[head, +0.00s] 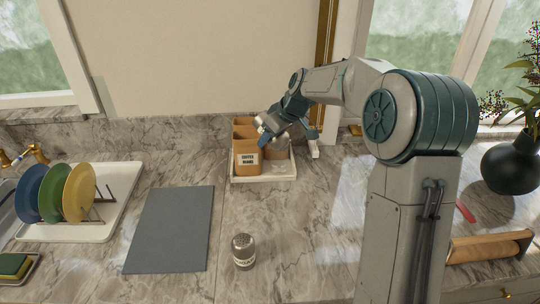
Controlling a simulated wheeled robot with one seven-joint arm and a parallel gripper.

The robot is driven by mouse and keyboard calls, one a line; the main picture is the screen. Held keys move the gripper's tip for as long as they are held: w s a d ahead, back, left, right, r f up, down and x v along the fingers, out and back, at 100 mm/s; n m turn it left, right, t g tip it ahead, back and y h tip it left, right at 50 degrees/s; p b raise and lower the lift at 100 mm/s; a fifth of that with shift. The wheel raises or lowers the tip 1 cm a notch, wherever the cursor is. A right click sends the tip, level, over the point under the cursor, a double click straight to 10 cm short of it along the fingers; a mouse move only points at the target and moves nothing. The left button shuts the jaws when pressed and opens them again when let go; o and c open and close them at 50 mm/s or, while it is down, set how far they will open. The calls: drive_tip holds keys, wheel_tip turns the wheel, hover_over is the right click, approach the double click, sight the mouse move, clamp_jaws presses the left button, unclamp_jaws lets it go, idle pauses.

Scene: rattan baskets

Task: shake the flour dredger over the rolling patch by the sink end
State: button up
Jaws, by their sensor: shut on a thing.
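My gripper (282,137) is over the white tray (265,178) at the back of the counter, behind the coffee beans canister. It is shut on a small greyish thing (281,143), mostly hidden by the fingers and canister; I cannot tell what it is. A glass shaker (243,252) with a perforated metal lid and a pale label stands upright at the front of the counter, apart from my gripper; its label is too small to read. A flat dark grey mat (170,229) lies bare left of the shaker, on the sink side.
The brown coffee beans canister (247,158) stands in the tray beside other brown containers. A rack of coloured plates (78,192) and a sponge (13,265) are at left. A rolling pin (488,247) and dark vase (511,163) are at right. Marble around the shaker is clear.

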drive_tip(key=shift+w+d+f+b, duration=0.1)
drive_tip(key=shift+w+f+b, duration=0.15)
drive_tip(key=shift+f, duration=0.15)
drive_tip(key=shift+w+d+f+b, duration=0.1)
drive_tip(key=shift+f+b, duration=0.1)
drive_tip(key=shift+f, duration=0.2)
drive_tip(key=shift+s+f+b, duration=0.2)
drive_tip(key=shift+b, duration=0.1)
drive_tip(key=shift+f+b, duration=5.7)
drive_tip(key=shift+f, duration=1.45)
drive_tip(key=d+p, duration=0.4)
drive_tip(key=d, duration=1.3)
drive_tip(key=s+b, duration=0.2)
drive_tip(key=s, duration=0.4)
drive_tip(key=a+b, duration=0.3)
drive_tip(key=a, duration=1.5)
drive_tip(key=s+b, duration=0.4)
drive_tip(key=s, duration=0.2)
drive_tip(key=d+b, duration=0.2)
drive_tip(key=d, duration=1.6)
drive_tip(key=shift+r, duration=0.2)
